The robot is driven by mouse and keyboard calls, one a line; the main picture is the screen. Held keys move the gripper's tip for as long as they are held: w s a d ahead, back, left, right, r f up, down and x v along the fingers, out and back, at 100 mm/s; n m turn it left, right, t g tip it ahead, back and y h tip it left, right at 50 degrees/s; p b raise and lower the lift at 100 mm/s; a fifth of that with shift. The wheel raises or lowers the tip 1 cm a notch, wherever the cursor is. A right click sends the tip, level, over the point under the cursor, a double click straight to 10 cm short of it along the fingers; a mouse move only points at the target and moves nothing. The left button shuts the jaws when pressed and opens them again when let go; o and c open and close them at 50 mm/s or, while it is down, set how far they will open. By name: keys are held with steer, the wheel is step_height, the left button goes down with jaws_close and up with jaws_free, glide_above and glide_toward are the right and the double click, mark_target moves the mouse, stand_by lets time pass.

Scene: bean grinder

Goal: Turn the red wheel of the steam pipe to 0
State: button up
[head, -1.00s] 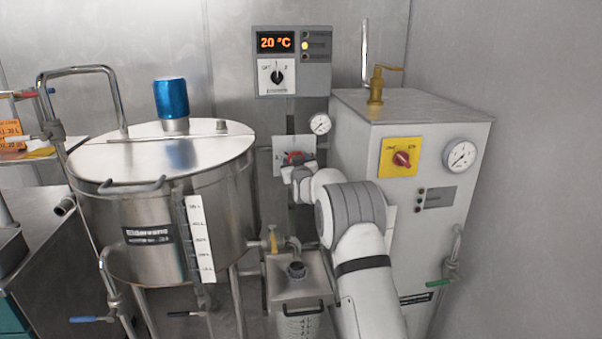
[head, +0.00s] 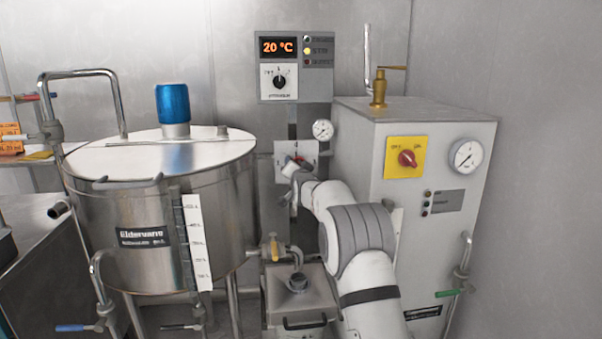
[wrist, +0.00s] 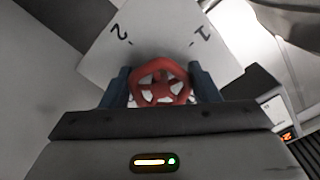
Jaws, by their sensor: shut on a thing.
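The red wheel (wrist: 160,88) is in the middle of the wrist view, in front of a pale dial plate (wrist: 150,42). The plate carries a "2" at upper left and a "1" at upper right; I see no 0. The blue-grey fingers of my gripper (wrist: 163,86) are shut on the wheel from both sides. In the head view the plate (head: 309,149) is on the back wall, between the tank and the white cabinet. My gripper (head: 289,169) covers most of the wheel there. I cannot tell which mark the wheel points to.
A steel tank (head: 100,210) stands at left. The white cabinet (head: 430,230) with a red knob (head: 407,158) is close to the right of my arm. A small gauge (head: 323,130) and a 20 °C control box (head: 293,65) are above the plate. A grinder-like box (head: 300,290) is below.

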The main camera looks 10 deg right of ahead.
steer(key=shift+d+r+m, duration=0.1)
steer(key=shift+r+m, duration=0.35)
steer(key=shift+m, duration=0.05)
steer(key=o, duration=0.8)
steer(key=shift+s, duration=0.1)
steer(key=shift+o, duration=0.9)
steer(key=shift+f+b, duration=0.25)
steer(key=shift+b, duration=0.05)
steer(key=shift+s, duration=0.1)
steer(key=s, duration=0.7)
steer(key=shift+s, duration=0.25)
